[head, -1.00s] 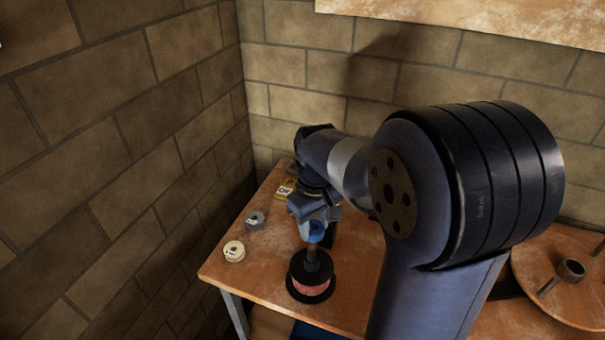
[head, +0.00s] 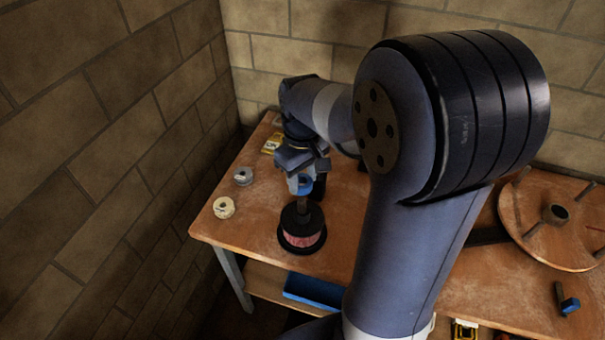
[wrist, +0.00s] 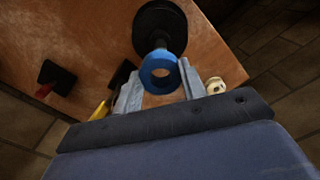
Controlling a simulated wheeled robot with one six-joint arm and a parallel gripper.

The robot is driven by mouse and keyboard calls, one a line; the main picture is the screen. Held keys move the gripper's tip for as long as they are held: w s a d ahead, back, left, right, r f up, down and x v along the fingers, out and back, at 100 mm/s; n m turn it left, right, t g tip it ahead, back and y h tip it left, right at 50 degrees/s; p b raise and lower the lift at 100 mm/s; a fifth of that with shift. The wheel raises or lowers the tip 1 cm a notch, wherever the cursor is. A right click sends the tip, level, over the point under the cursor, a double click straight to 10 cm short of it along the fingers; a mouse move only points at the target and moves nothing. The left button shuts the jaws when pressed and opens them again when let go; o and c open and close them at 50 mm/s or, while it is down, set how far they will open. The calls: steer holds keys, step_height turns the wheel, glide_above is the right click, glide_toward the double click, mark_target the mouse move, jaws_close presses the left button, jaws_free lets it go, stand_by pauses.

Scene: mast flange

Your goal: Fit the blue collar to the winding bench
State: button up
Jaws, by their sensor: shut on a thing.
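The blue collar (head: 305,187) is a ring held at the tip of my gripper (head: 301,182), above a dark upright post (head: 303,206). The post rises from a black spool with a pinkish winding (head: 302,240) on the wooden winding bench (head: 222,237). In the wrist view the collar (wrist: 148,76) sits between the two fingers of my gripper (wrist: 162,86), its hole facing the camera. The black spool (wrist: 160,28) lies beyond it. The post appears roughly in line with the collar; whether they touch I cannot tell.
A grey spool (head: 243,176), a cream spool (head: 224,208) and a yellow item (head: 271,144) stand on the bench's left side. A round wooden disc with pegs (head: 535,225) lies at right. A blue tray (head: 314,290) is below the top. Brick walls close the left and back.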

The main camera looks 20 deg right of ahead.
mark_target(302, 200)
steer(key=shift+f+b, duration=0.85)
steer(key=shift+f, duration=0.7)
steer(key=shift+f+b, duration=1.9)
steer(key=shift+f, duration=1)
stand_by(0.3)
steer(key=o, duration=1.1)
steer(key=shift+r, duration=0.1)
steer(key=shift+c, duration=0.2)
steer(key=shift+r, duration=0.1)
step_height(302, 200, up, 11)
steer(key=shift+f, duration=0.2)
